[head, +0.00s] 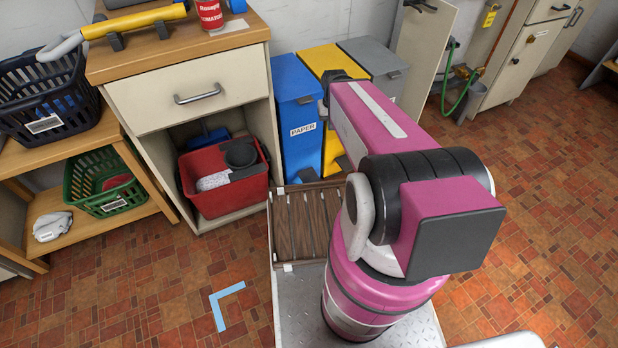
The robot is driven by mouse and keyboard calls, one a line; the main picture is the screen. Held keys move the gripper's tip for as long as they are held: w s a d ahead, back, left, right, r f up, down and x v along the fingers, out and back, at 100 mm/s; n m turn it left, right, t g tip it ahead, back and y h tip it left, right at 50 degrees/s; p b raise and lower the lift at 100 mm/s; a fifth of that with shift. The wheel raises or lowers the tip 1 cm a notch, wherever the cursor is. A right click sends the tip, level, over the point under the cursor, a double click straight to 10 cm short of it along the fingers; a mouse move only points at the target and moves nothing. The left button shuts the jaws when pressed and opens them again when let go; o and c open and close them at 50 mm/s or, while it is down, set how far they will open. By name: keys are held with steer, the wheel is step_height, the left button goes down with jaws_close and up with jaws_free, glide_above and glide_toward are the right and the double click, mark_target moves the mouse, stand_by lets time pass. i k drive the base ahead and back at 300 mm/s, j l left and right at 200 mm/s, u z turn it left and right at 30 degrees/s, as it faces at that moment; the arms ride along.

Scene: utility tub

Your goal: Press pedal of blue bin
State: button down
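The blue bin (296,125) stands upright against the wall, right of the drawer cabinet. It has a white PAPER label on its front, and its lid looks closed. A small darker piece (308,175) at the foot of its front may be the pedal; it is too small to be sure, and the slatted crate is close below it in the picture. My pink arm reaches toward the bins, over the yellow bin.
A yellow bin (331,62) and a grey bin (373,54) stand right of the blue one. A cabinet (180,82) with a red tub (222,195) stands at left. A slatted wooden crate (297,228) sits on my base.

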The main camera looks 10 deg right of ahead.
mark_target(309, 175)
steer(key=k+z, duration=1.05)
steer(key=i, duration=0.1)
